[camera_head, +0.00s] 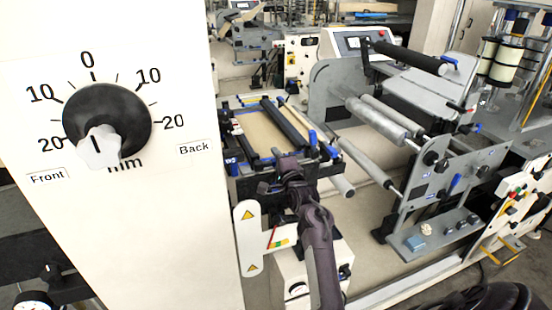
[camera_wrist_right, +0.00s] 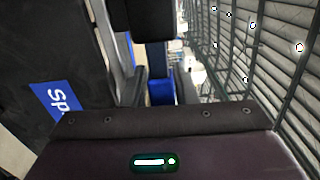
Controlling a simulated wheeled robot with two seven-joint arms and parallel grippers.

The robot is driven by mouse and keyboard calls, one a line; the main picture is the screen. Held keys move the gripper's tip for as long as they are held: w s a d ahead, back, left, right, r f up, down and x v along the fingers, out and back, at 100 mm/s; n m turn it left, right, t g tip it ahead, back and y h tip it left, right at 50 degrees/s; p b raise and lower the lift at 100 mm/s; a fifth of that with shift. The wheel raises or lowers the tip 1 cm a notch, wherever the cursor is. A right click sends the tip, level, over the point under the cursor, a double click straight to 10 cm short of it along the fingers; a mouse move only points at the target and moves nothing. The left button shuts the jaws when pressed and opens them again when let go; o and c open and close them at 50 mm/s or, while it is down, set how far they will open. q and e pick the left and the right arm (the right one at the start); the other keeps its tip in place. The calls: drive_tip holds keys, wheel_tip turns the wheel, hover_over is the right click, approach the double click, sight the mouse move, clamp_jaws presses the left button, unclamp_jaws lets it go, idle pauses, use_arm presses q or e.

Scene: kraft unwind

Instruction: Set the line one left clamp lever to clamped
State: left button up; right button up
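Blue clamp levers show on the splice table in the head view, one (camera_head: 313,140) at its right side and another (camera_head: 232,168) at its left front corner. I cannot tell which is the line one left clamp lever. My right gripper (camera_head: 290,168) is at the table's front edge, its fingertips hard to make out there. In the right wrist view, the two fingers of my right gripper (camera_wrist_right: 160,88) stand apart, with a blue part (camera_wrist_right: 160,92) showing between them. Whether they touch it is unclear. My left gripper is out of view.
A large cream panel with a black dial (camera_head: 107,118) fills the left. A dark bar (camera_head: 285,122) crosses the table. A white bracket with warning triangles (camera_head: 250,238) stands below it. Grey roller frames (camera_head: 440,175) stand right. The wrist view shows a blue "Sp" label (camera_wrist_right: 60,97).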

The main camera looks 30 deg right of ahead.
drive_tip(key=shift+o, duration=1.2)
drive_tip(key=shift+s, duration=0.1)
drive_tip(key=b+v, duration=0.2)
drive_tip(key=v, duration=0.5)
drive_tip(key=shift+s, duration=0.35)
drive_tip(key=shift+f, duration=0.1)
